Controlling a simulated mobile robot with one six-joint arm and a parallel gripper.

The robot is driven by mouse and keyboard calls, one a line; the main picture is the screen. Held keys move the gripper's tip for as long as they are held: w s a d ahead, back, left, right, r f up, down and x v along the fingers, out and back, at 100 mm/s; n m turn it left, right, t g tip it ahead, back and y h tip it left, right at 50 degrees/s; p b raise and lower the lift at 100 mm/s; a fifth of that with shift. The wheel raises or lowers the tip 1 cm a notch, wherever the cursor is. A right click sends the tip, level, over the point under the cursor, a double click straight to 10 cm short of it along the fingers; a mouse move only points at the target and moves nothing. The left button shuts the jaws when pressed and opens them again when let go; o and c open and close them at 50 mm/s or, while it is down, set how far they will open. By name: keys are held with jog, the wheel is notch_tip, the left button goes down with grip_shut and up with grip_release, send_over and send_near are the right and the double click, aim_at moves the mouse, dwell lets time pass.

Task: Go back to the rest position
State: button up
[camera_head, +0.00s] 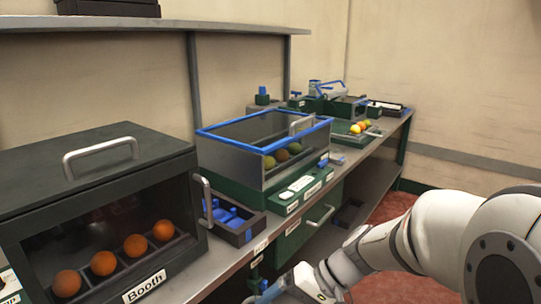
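My white arm reaches in from the lower right of the head view. Its end, with my gripper (284,291), is low at the bottom edge, in front of the bench. The fingertips are cut off or too small to make out, so I cannot tell whether it is open or holds anything. Several oranges (134,245) sit in a row inside the dark booth (99,147) at the left. Several green and brownish fruits (282,155) lie in the clear blue-rimmed box (229,168) at the middle.
The grey bench (216,270) runs from the lower left to the back right. A tray with blue pieces (247,232) stands between booth and box. Yellow and orange fruits (356,128) lie farther back. A shelf (138,22) hangs above. Reddish floor (393,207) shows at the right.

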jog(key=s+d+r+t+h+p, duration=0.1)
jog(key=s+d+r+h+p, duration=0.2)
jog(key=d+r+p, duration=0.3)
jog(key=s+d+r+t+h+p, duration=0.2)
jog(key=d+r+h+p, duration=0.3)
jog(key=r, duration=0.7)
jog(key=shift+s+d+r+n+h+p, duration=0.3)
jog(key=shift+s+d+p, duration=0.2)
jog(key=shift+p, duration=0.65)
